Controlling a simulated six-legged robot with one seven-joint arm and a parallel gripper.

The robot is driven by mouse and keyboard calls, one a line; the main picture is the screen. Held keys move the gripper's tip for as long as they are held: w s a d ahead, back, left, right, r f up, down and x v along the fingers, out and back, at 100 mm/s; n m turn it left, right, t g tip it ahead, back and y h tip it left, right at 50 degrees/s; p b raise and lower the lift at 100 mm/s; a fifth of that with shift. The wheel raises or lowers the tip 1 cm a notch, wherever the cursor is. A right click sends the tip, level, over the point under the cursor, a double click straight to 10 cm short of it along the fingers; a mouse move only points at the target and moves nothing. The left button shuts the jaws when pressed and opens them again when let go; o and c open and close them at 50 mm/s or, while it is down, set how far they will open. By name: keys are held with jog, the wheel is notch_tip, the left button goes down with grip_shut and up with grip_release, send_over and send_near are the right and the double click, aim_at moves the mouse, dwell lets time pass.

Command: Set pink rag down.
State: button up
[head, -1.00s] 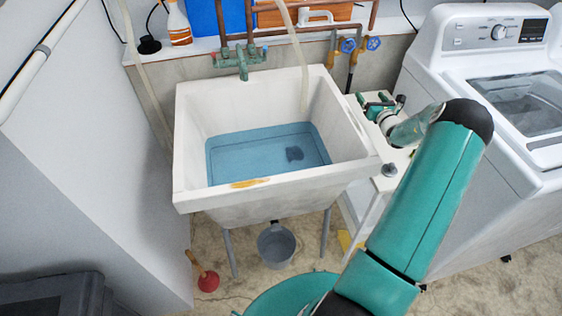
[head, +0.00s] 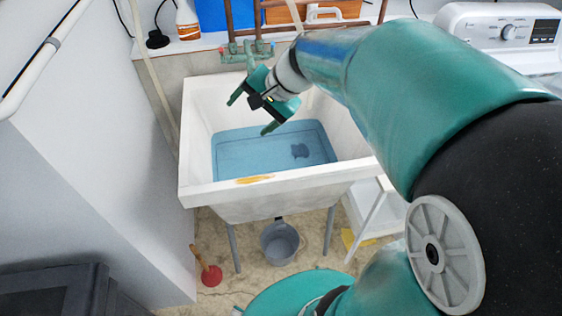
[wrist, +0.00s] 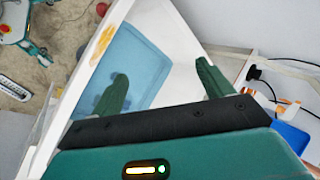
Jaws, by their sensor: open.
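I see no pink rag in either current view. My gripper (head: 252,114) is open above the white utility sink (head: 187,160), toward its back left part. In the wrist view, its two green fingers (wrist: 162,72) stand wide apart with nothing between them. The sink basin below holds blue water (head: 250,155), with a dark patch in it near the right.
A yellow-orange mark (head: 254,180) lies on the sink's front rim. Green taps (head: 246,53) and copper pipes stand behind the sink. A grey bucket (head: 280,243) and a red plunger (head: 210,275) are on the floor. A white washing machine (head: 505,32) stands right.

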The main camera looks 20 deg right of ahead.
jog(key=s+r+n+h, duration=0.1)
jog(key=s+n+h, duration=0.4)
jog(key=s+n, duration=0.4)
jog(key=s, duration=0.7)
jog(key=shift+s+a+n, duration=0.3)
jog(key=shift+r, duration=0.1)
